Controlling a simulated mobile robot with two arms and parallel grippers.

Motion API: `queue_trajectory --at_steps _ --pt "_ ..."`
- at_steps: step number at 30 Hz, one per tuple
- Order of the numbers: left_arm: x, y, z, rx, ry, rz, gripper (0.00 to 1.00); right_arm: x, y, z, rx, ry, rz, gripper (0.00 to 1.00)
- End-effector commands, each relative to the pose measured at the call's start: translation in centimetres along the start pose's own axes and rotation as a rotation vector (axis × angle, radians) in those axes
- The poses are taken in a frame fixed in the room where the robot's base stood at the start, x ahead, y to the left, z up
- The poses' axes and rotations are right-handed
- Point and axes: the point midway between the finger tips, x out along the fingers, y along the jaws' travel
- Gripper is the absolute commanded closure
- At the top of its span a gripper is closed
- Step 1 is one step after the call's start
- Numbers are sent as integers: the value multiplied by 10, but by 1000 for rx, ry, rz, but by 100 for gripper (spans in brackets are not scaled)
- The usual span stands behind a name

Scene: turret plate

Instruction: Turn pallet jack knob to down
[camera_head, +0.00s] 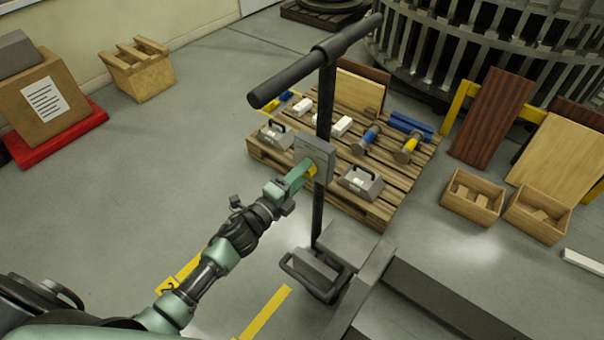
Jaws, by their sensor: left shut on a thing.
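The pallet jack stands right of centre, with a black T-handle (322,62) on an upright post and a dark base (352,252) low on the floor. A grey plate (314,152) is fixed on the post. My left gripper (306,172) reaches in from the lower left and is shut on the knob. The knob's exact angle and any markings are too small or hidden to read. My right gripper is not in view.
A wooden pallet (263,152) with weights and several parts stands behind the jack. Two small wooden boxes (470,208) sit at the right. A dark fork (440,300) runs toward the lower right.

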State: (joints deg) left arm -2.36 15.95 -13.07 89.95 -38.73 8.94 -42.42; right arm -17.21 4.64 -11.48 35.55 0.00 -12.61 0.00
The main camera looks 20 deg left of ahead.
Motion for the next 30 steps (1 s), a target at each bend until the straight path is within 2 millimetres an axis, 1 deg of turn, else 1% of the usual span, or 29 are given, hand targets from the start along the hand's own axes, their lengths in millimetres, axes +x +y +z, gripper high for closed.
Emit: queue_trajectory --at_steps 8,9,10,11,19,22,26,30 --pt "0 2 -1 4 1 3 99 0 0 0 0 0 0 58" --pt "0 2 -1 4 1 3 48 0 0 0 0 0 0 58" --pt "0 1 -1 4 1 3 39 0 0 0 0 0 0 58" --pt "0 1 0 4 1 3 37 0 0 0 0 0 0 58" --pt "0 1 0 2 1 1 37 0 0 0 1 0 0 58" --pt "-6 2 0 2 0 2 37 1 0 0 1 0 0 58" --pt "-24 3 -1 2 1 3 37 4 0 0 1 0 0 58" --pt "-50 4 -1 3 1 4 37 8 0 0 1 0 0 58"
